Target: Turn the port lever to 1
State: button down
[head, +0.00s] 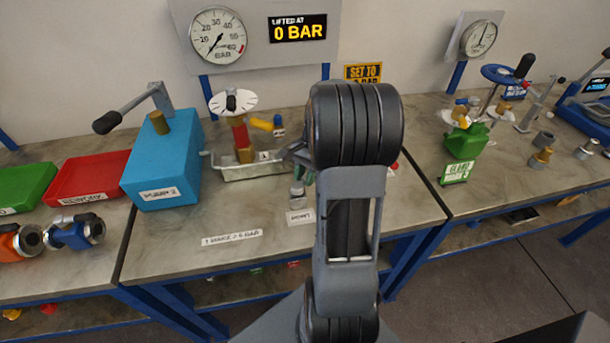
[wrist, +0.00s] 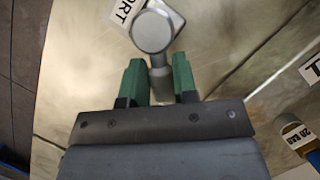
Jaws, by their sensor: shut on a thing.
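The port lever (wrist: 160,82) shows in the wrist view as a grey bar running from a round grey hub (wrist: 152,31) back between my green fingers. My gripper (wrist: 159,74) is shut on this bar. The white PORT label (wrist: 124,10) lies beside the hub, partly cut off by the frame. In the head view, the grey port fitting (head: 297,194) stands on the bench behind its label (head: 299,217). My gripper (head: 303,168) is just behind it, mostly hidden by my arm. Which mark the lever points to cannot be read.
A blue pump (head: 160,160) with a long handle stands left of a metal tray (head: 250,171) holding a valve under a white dial (head: 233,102). The gauge (head: 218,36) needle is low and the display (head: 298,28) reads 0 BAR.

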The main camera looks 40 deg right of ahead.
jog(key=n+p, duration=0.1)
jog(key=w+n+g+p, duration=0.1)
jog(key=n, duration=0.1)
jog(key=shift+a+r+n+h, duration=0.1)
jog(key=shift+a+n+h, duration=0.2)
jog(key=shift+a+h, duration=0.1)
jog(key=shift+w+a+n+g+h+p, duration=0.2)
jog(key=shift+w+n+g+h+p, duration=0.1)
jog(key=shift+n, duration=0.6)
jog(key=shift+w+a+n+g+h+p, duration=0.2)
jog(key=shift+n+g, duration=0.1)
jog(key=shift+n, duration=0.6)
jog(key=c, duration=0.9)
grip_release()
